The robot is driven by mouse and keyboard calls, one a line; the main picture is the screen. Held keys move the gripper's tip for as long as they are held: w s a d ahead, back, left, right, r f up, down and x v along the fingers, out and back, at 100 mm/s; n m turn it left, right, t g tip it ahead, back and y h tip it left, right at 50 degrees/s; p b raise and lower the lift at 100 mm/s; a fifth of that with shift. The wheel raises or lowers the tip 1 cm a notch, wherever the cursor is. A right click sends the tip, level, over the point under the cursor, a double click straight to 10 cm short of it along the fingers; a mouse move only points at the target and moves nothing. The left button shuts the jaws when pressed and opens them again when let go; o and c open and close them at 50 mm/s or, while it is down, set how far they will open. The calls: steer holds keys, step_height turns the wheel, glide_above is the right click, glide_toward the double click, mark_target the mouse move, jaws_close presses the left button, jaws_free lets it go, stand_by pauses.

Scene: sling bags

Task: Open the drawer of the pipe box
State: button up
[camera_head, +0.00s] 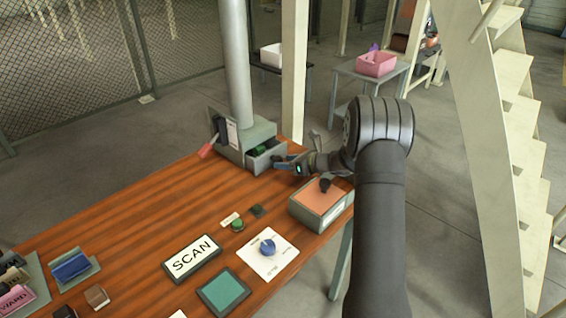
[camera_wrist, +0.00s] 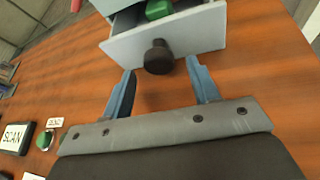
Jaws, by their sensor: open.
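The pipe box (camera_head: 233,142) is a grey-green box with a tall vertical pipe (camera_head: 236,60) on top, at the far end of the wooden table. Its drawer (camera_head: 266,157) stands partly out, with a green object (camera_head: 259,150) inside. In the wrist view the drawer front (camera_wrist: 208,34) is pale grey with a dark round knob (camera_wrist: 159,57), and the green object (camera_wrist: 159,9) shows behind it. My gripper (camera_wrist: 160,76) is open, its two blue fingers on either side of and slightly short of the knob. In the head view my gripper (camera_head: 284,163) is close to the drawer front.
A grey box with an orange top (camera_head: 321,201) and dark knob stands on the table beside my arm. A SCAN sign (camera_head: 191,258), a white card with a blue knob (camera_head: 268,251) and a green button (camera_head: 237,225) lie nearer. A red-handled lever (camera_head: 208,149) is on the pipe box's left.

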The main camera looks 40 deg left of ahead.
steer(key=v, duration=1.5)
steer(key=shift+d+r, duration=0.15)
steer(key=shift+d, duration=0.05)
steer(key=w+a+r+m+t, duration=0.4)
steer(key=a+r+m+t, duration=0.15)
steer(key=m, duration=0.25)
step_height(320, 180, up, 3)
steer(key=m+t+h, duration=0.2)
steer(key=m+h, duration=0.6)
steer(key=m, duration=1.8)
glide_above(278, 159)
steer(key=s+d, duration=0.6)
steer(key=d, duration=0.2)
steer(key=shift+g, duration=0.25)
steer(key=x, duration=1.7)
steer(key=shift+a+f, duration=0.1)
steer(key=shift+a, duration=0.1)
